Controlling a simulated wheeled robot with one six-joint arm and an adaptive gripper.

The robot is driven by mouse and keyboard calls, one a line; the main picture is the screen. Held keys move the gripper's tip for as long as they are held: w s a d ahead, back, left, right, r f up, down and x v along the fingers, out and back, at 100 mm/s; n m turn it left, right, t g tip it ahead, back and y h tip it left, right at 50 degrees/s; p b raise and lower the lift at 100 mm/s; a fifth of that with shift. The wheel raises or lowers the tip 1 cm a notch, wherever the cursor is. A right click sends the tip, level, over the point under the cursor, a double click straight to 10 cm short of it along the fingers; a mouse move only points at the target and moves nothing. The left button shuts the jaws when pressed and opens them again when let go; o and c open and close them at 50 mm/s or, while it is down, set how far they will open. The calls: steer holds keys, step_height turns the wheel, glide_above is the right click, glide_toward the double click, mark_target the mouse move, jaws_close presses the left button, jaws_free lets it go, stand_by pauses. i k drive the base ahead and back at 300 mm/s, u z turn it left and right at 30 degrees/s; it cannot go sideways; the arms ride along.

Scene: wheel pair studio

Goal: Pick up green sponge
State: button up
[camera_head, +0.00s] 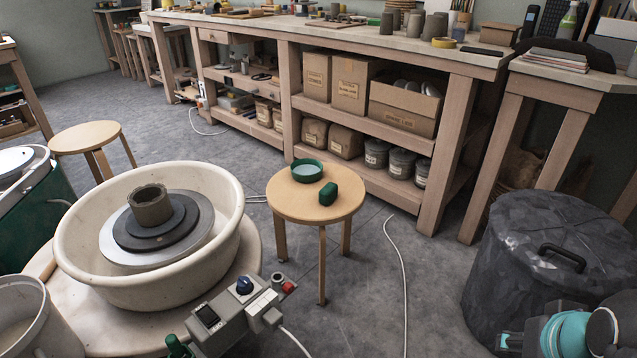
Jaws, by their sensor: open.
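A dark green block with rounded edges, which looks like the green sponge (328,193), lies on the seat of a round wooden stool (290,205) in the middle of the head view. A green bowl (307,171) with pale contents stands behind it and to its left on the same seat, close to it. Part of my arm shows in the bottom right corner, well apart from the stool. My gripper itself does not show in this view.
A pottery wheel with a cream basin (90,262) and control box (235,312) stands left of the stool. A black lidded bin (520,235) is at right. A workbench (370,40) runs behind. A white cable (399,255) crosses the clear floor.

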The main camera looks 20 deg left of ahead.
mark_target(328, 193)
steer(key=u, duration=0.75)
steer(key=i, duration=1.15)
steer(key=u, duration=0.85)
